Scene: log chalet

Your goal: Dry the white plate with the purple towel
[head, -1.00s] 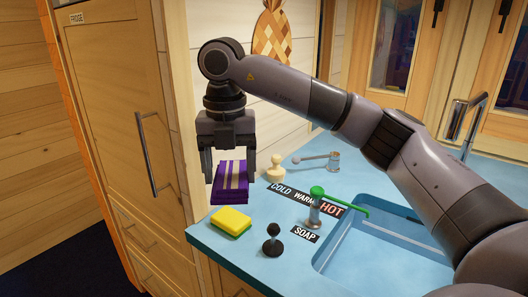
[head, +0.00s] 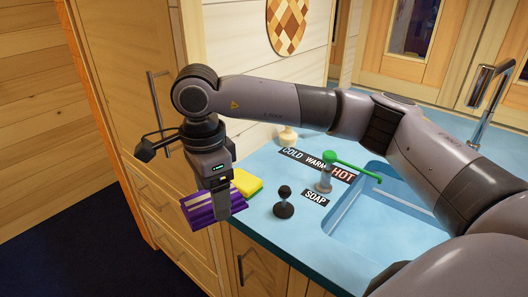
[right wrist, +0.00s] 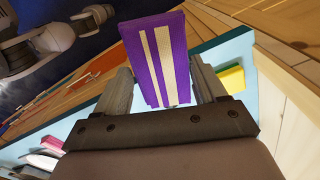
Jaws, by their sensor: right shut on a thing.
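The folded purple towel with pale stripes (head: 200,211) is held in my right gripper (head: 222,206), in front of the cabinet's left end. In the right wrist view, the towel (right wrist: 155,62) stands between the two fingers of the right gripper (right wrist: 163,88). In the head view the near finger covers part of the towel, and the towel hangs at a tilt beside the counter edge. I cannot make out the white plate in either current view. My left gripper is not in view.
A yellow sponge (head: 245,183) lies on the blue counter (head: 262,217) just behind the towel. Open floor (head: 90,235) lies to the left.

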